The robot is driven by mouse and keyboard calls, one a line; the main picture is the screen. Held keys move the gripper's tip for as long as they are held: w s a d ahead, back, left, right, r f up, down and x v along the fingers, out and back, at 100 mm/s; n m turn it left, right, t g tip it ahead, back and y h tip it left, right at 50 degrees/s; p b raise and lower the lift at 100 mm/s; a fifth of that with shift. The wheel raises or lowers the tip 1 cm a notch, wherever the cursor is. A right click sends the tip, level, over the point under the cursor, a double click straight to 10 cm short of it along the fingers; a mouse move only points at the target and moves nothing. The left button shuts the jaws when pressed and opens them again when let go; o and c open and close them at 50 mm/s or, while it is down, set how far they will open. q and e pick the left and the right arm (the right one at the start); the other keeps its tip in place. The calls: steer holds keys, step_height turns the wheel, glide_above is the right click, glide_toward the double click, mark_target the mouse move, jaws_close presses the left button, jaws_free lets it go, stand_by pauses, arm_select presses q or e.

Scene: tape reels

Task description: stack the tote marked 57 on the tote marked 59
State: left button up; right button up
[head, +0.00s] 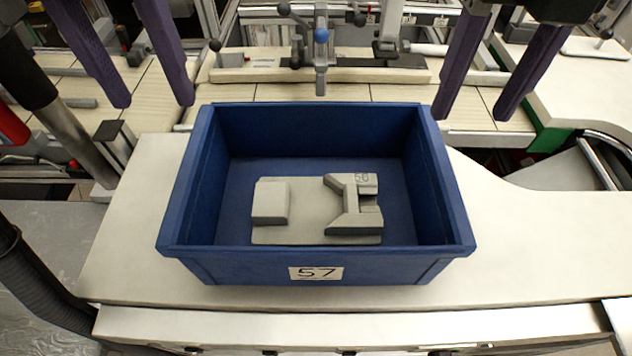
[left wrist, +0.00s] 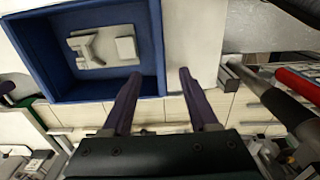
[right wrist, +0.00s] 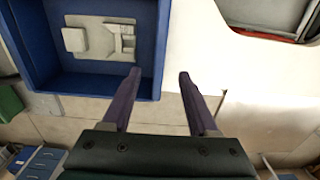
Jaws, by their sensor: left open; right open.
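The blue tote marked 57 (head: 237,262) stands upright and open-topped on the pale table, its label facing the near side. A grey moulded block (head: 290,233) lies inside it. No tote marked 59 can be made out in these views. My left gripper (head: 155,104) is open and empty at the tote's far left. My right gripper (head: 472,116) is open and empty at its far right. In the left wrist view (left wrist: 158,73) and right wrist view (right wrist: 160,72), a side wall of the tote appears between the spread fingers. Neither gripper grips it.
The pale table (head: 540,270) is bare to the right and left of the tote. A curved metal rail is at the right.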

mark_target(187, 163)
steer(key=shift+f, duration=0.25)
arm_select(q)
step_height(187, 163, down, 10)
arm_select(e)
step_height(187, 163, down, 9)
steer(key=shift+f, duration=0.2)
arm_select(q)
jaws_close()
arm_select(e)
jaws_close()
arm_select(q)
steer(key=shift+r, duration=0.1)
stand_by(0.8)
